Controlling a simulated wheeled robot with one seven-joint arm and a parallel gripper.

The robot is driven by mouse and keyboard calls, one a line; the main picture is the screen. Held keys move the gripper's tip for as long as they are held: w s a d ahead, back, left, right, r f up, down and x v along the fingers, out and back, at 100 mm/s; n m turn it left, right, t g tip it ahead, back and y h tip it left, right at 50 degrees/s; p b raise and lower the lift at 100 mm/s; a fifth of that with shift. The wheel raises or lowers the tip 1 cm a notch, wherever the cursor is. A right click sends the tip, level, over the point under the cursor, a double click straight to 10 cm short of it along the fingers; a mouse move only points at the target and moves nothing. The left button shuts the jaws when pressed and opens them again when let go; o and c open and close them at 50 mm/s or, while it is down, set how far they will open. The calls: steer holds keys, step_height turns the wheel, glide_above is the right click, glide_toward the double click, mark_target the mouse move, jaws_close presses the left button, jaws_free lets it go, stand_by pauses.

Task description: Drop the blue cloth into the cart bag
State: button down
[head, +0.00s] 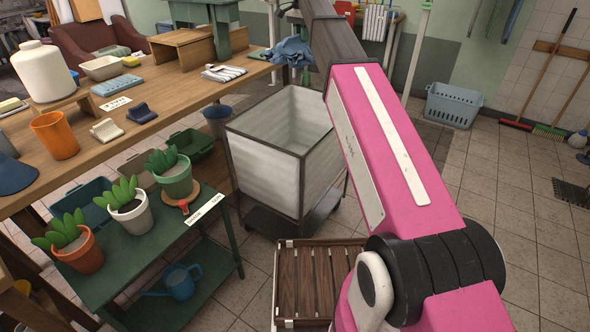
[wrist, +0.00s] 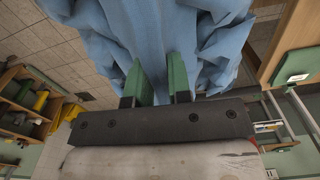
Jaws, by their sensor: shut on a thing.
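In the wrist view the blue cloth (wrist: 150,40) is large and lies between and around the green fingertips of my gripper (wrist: 163,85). My gripper is shut on it. The cart bag (head: 265,165) is a pale grey, open-topped bag in a dark metal frame on wheels, in the middle of the head view. Its inside looks empty where I can see it. In the head view my gripper is mostly hidden behind my arm and the cloth.
A wooden table (head: 150,90) with a striped cloth (head: 223,73) and other items stands left of the cart. A green bench (head: 150,235) with potted plants is nearer. A wooden crate (head: 305,285) lies in front of the cart. A blue basket (head: 453,105) stands at the back right.

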steer(key=shift+f, duration=2.05)
steer(key=c, duration=1)
jaws_free()
step_height(320, 180, up, 11)
steer(key=shift+f, duration=0.1)
